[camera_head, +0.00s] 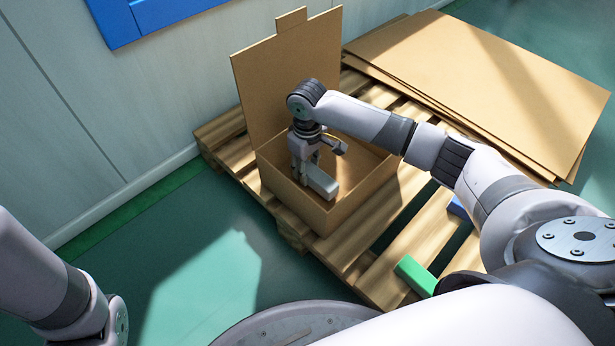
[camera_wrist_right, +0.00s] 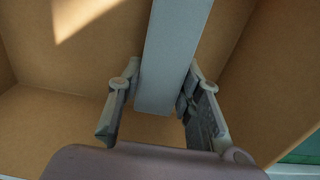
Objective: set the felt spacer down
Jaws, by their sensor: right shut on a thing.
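The felt spacer (camera_head: 320,182) is a grey, bar-shaped block inside the open cardboard box (camera_head: 358,204). My right gripper (camera_head: 306,166) reaches down into the box from above and is shut on the spacer. In the right wrist view, the spacer (camera_wrist_right: 174,58) is a long grey bar running up from between the two fingers (camera_wrist_right: 158,102), with the box's brown walls and floor around it. I cannot tell whether the spacer touches the box floor. My left gripper is not in view; only part of my left arm shows at the lower left.
The box stands on a wooden pallet (camera_head: 377,277), its tall flap (camera_head: 287,75) raised at the back. Flat cardboard sheets (camera_head: 490,80) lie at the back right. A green block (camera_head: 416,275) and a blue block (camera_head: 458,208) are on the pallet. A wall (camera_head: 120,100) rises at left.

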